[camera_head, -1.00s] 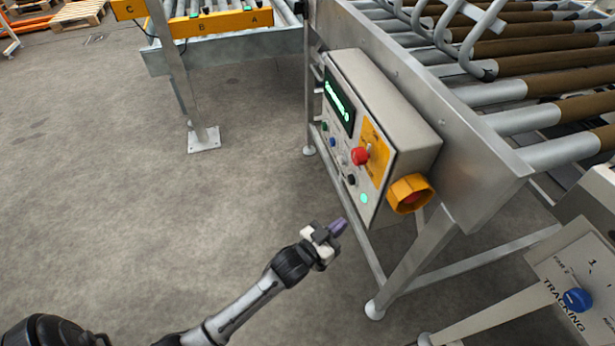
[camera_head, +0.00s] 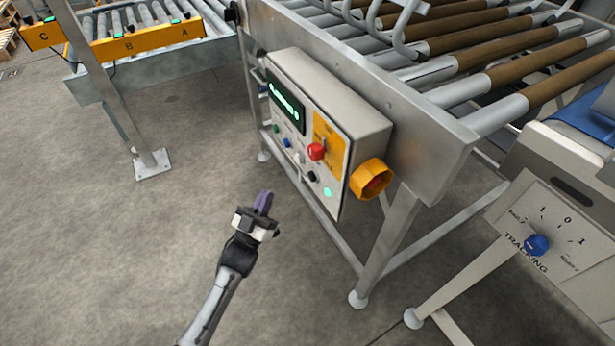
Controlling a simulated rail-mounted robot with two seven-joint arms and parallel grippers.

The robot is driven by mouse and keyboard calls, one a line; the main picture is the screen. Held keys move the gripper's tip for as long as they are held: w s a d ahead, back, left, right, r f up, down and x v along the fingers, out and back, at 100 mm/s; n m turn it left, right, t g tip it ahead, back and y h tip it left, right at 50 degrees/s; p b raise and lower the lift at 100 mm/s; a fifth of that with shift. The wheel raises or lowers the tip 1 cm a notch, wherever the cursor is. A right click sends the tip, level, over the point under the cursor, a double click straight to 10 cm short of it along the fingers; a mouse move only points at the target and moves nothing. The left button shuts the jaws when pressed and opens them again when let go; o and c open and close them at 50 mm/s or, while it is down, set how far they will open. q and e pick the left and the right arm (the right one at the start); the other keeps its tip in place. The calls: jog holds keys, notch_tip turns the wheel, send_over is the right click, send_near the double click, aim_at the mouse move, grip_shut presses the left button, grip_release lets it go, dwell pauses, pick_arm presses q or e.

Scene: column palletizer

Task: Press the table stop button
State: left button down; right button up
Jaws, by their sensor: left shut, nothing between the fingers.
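A grey control box (camera_head: 356,112) is fixed to the side of the roller table, in the middle of the head view. A red knob (camera_head: 316,151) sits on a yellow plate on its front face. A yellow-shrouded red button (camera_head: 374,183) sticks out from the box's right side. Small green, blue, white and black buttons run along the lower face, with a lit green one (camera_head: 327,192) at the right. My left gripper (camera_head: 264,203) is shut and empty, in front of and below the box, apart from it. My right gripper does not show.
The roller table (camera_head: 425,150) stands on metal legs behind the box. A panel with a blue tracking knob (camera_head: 536,245) is at the lower right. A yellow-fronted conveyor (camera_head: 128,45) marked A, B, C is at the upper left.

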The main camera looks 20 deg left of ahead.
aim_at(312, 176)
pick_arm(q)
jog(key=w+d+b, duration=0.4)
jog(key=w+d, duration=0.2)
jog(key=shift+d+b, duration=0.15)
jog(key=shift+b, duration=0.15)
jog(key=shift+w, duration=0.1)
dwell(0.4)
dwell(0.8)
dwell(0.8)
jog(key=shift+w+d, duration=0.1)
jog(key=shift+w, duration=0.05)
jog(key=shift+w+d, duration=0.2)
